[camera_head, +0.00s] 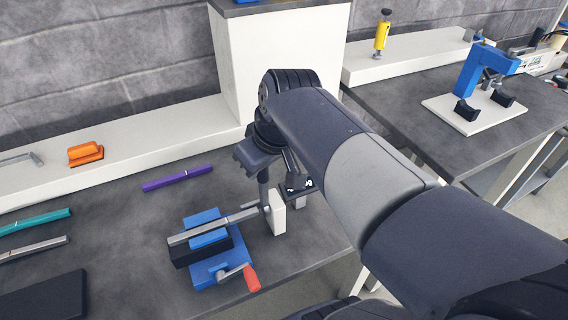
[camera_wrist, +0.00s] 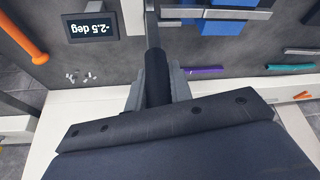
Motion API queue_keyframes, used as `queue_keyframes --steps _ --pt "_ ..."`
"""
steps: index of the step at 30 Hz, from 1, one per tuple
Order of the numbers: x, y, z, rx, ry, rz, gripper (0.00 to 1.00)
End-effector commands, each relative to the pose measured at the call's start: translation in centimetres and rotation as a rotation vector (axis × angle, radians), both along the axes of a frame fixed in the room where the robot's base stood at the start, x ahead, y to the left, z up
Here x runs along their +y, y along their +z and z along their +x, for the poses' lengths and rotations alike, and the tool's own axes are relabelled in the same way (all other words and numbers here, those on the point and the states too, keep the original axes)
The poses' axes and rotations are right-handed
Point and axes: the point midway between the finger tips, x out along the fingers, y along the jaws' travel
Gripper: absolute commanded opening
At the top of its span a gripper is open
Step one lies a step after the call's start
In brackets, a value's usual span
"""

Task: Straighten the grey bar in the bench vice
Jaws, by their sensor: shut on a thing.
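The grey bar (camera_head: 186,237) is clamped across the blue bench vice (camera_head: 206,272), and one end sticks out to the right; it looks nearly straight. It also shows in the wrist view (camera_wrist: 230,14) beside the blue vice (camera_wrist: 222,27). My gripper (camera_wrist: 157,88) is shut on the dark handle of a tool (camera_wrist: 157,68). In the head view, my gripper (camera_head: 263,168) holds this tool (camera_head: 264,192) upright, its lower end at the bar's free end. Their exact contact is unclear. A small display (camera_wrist: 90,27) reads "-2.5 deg".
A white block (camera_head: 279,213) stands right beside the tool. A red vice handle (camera_head: 251,278) sticks out in front. A purple bar (camera_head: 178,178), teal bar (camera_head: 35,221) and another grey bar (camera_head: 35,248) lie left. An orange tool (camera_head: 86,153) sits on the ledge.

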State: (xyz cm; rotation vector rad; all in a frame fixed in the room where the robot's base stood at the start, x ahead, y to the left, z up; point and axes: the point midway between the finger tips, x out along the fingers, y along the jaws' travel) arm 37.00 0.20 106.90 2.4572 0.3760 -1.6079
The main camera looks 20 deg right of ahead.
Motion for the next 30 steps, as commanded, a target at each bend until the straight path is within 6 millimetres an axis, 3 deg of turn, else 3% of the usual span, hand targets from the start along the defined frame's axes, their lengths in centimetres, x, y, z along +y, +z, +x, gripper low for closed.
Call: queue_keyframes --steps 7,30 --pt "0.0 0.4 1.7 0.136 0.001 -0.001 0.03" --pt "0.0 0.2 2.1 0.16 0.002 0.0 0.03"
